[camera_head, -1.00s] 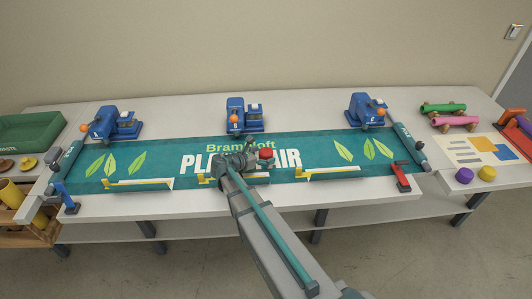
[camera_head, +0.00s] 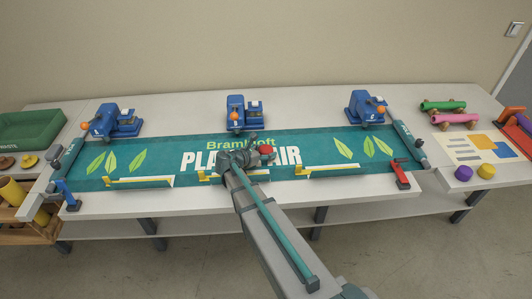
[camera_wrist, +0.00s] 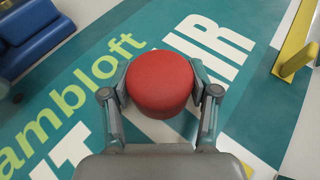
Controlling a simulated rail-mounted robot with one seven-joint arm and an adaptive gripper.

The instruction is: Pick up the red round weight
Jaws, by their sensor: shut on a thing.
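The red round weight (camera_wrist: 159,82) sits between the two fingers of my gripper (camera_wrist: 160,88) in the wrist view, with a finger against each side. My gripper is shut on it. In the head view the red weight (camera_head: 267,150) shows at the end of my arm, over the lettering of the green banner (camera_head: 130,147). My gripper (camera_head: 258,153) is partly hidden there by my own wrist. I cannot tell whether the weight touches the banner or is just above it.
Blue machines (camera_head: 237,115) stand along the banner's back edge. Yellow and white strips (camera_head: 138,182) lie along its front edge. A red clamp (camera_head: 400,175) is at the front right and a blue clamp (camera_head: 68,196) at the front left. Purple (camera_head: 466,173) and yellow (camera_head: 486,171) weights stand at the right.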

